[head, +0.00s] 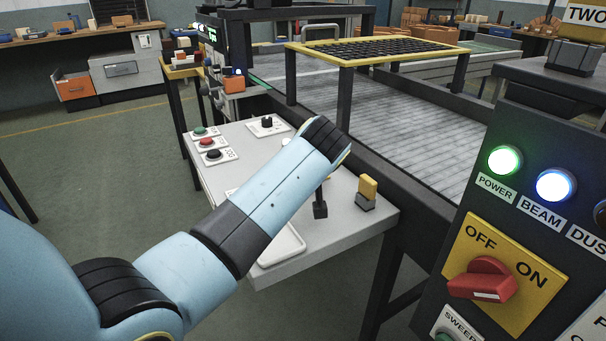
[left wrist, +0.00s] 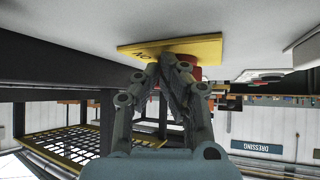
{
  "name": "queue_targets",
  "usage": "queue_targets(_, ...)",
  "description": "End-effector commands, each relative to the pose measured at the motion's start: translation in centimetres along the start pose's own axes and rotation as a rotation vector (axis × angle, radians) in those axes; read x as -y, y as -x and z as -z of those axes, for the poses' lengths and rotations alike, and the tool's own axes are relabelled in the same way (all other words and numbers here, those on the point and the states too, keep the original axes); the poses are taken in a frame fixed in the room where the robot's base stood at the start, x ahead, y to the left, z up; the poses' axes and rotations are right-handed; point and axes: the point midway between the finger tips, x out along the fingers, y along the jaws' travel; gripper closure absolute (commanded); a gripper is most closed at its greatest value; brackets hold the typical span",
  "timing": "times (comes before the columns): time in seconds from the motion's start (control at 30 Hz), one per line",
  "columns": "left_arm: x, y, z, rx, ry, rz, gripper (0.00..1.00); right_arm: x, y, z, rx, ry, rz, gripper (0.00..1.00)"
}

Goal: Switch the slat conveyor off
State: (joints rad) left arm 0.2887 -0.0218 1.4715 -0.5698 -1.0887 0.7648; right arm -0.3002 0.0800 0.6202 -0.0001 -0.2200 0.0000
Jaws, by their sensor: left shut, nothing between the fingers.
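The slat conveyor (head: 385,112) is a long grey slatted bed behind the small grey control table (head: 285,262). My left arm reaches over this table in the head view and hides its middle; the left gripper is hidden there. In the left wrist view, which is upside down, my left gripper (left wrist: 172,72) is shut and empty in front of a yellow plate (left wrist: 205,47) lettered "ON". A red knob (left wrist: 190,68) on that plate is partly hidden by the fingers; I cannot tell whether they touch it. My right gripper is out of view.
Green and red buttons (head: 210,142), a black knob (head: 267,122) and a yellow switch (head: 367,188) are on the table. At right, a dark cabinet has lit POWER (head: 505,160) and BEAM (head: 556,186) lamps and a red OFF/ON knob (head: 482,278). A yellow-edged mesh guard (head: 375,50) spans the conveyor.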

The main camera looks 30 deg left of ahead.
Motion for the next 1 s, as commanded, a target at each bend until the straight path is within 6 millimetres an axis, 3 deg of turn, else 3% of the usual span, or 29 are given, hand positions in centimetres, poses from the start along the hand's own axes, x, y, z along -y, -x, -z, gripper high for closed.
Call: queue_targets(1.0,-1.6,-1.2,1.1,-0.005,0.225,0.246,1.00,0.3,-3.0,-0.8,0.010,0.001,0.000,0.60)
